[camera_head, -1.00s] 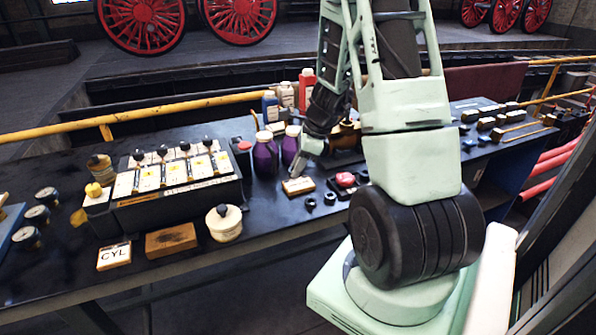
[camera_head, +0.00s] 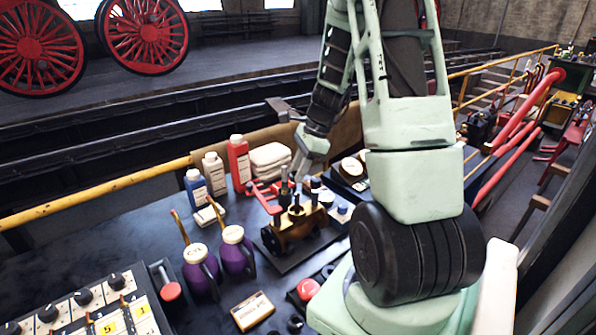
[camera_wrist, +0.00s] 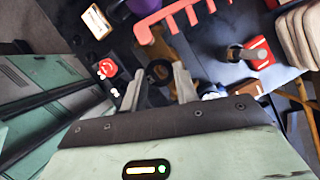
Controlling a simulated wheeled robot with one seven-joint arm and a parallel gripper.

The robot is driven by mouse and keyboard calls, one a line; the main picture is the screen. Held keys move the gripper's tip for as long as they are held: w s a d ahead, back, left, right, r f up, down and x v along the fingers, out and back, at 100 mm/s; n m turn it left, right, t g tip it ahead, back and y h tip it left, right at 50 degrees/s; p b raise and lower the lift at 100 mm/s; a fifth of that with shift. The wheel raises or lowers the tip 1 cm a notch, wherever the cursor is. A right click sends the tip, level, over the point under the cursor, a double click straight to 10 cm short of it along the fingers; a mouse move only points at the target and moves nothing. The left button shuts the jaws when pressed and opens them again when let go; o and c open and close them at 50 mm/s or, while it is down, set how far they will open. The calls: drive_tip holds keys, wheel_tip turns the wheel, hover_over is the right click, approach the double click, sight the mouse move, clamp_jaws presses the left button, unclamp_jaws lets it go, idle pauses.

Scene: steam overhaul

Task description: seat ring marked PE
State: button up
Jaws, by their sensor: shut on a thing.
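My gripper (camera_wrist: 159,88) is shut on a small black ring (camera_wrist: 158,72), which shows between the fingertips in the wrist view. Any marking on the ring is too small to read. In the head view my gripper (camera_head: 298,176) hangs over the brass valve body (camera_head: 291,234), which has several upright dark-topped posts. The ring cannot be made out there. In the wrist view the brass body is partly hidden behind the red rack and fingers. I cannot tell whether the ring touches anything.
Two purple oil cans (camera_head: 201,271) stand left of the brass body. Bottles (camera_head: 238,162) and folded cloths (camera_head: 269,158) stand behind it. A red button box (camera_head: 307,289) and a labelled block (camera_head: 252,311) lie in front. A red rack (camera_wrist: 180,14) is close by in the wrist view.

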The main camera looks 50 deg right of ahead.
sight(297, 193)
drive_tip(key=shift+d, duration=0.35)
drive_tip(key=shift+f+b, duration=1.8)
drive_tip(key=shift+f, duration=0.7)
drive_tip(key=shift+f+b, duration=0.3)
drive_tip(key=shift+b, duration=0.15)
drive_tip(key=shift+f, duration=0.15)
drive_tip(key=shift+f+b, duration=0.35)
drive_tip(key=shift+f, duration=0.45)
idle(0.4)
drive_tip(key=shift+f+b, duration=0.35)
drive_tip(key=shift+b, duration=0.15)
